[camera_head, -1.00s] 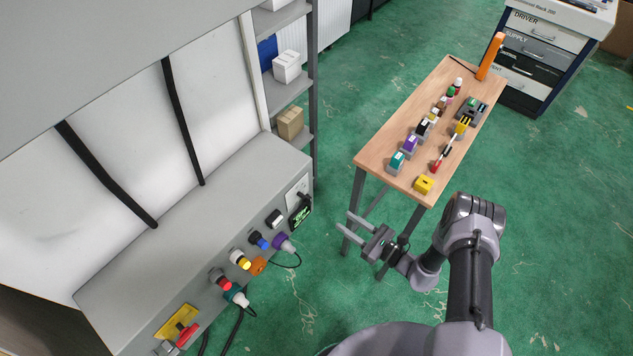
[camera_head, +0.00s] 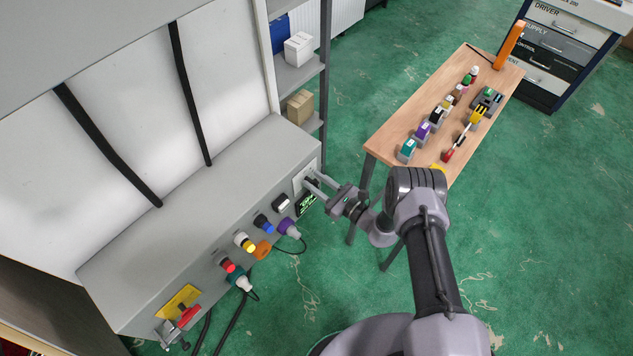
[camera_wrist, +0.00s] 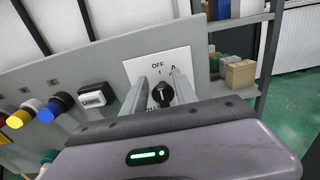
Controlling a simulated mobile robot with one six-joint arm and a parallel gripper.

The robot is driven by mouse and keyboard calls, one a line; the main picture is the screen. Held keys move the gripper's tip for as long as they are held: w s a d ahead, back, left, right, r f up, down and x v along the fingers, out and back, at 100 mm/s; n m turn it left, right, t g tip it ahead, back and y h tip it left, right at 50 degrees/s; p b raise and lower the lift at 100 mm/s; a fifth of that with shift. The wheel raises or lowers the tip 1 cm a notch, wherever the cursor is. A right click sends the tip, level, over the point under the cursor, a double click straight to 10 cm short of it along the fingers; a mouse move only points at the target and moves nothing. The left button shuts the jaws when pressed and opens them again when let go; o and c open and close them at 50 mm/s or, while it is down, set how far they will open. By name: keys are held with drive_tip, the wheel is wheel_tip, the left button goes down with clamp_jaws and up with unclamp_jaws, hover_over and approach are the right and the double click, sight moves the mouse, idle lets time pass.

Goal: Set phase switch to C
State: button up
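The phase switch (camera_wrist: 162,96) is a black rotary knob on a white plate (camera_wrist: 140,66) at the right end of the grey machine panel. In the wrist view, OFF is printed above the knob and a letter partly shows to its upper right. The other position marks, including C, are hidden or unreadable, and I cannot tell the pointer's exact setting. My gripper (camera_wrist: 159,78) is open, with one finger on each side of the knob and visible gaps. In the head view my gripper (camera_head: 314,184) is at the white plate (camera_head: 299,181), its fingers partly covering the switch.
Several coloured plugs and knobs, including a purple one (camera_head: 288,228), line the panel to the left. A wooden table (camera_head: 386,136) with small parts stands to the right. A shelf (camera_head: 300,78) stands behind the panel.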

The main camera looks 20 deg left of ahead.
clamp_jaws()
drive_tip(key=shift+s, duration=0.1)
drive_tip(key=shift+f, duration=0.15)
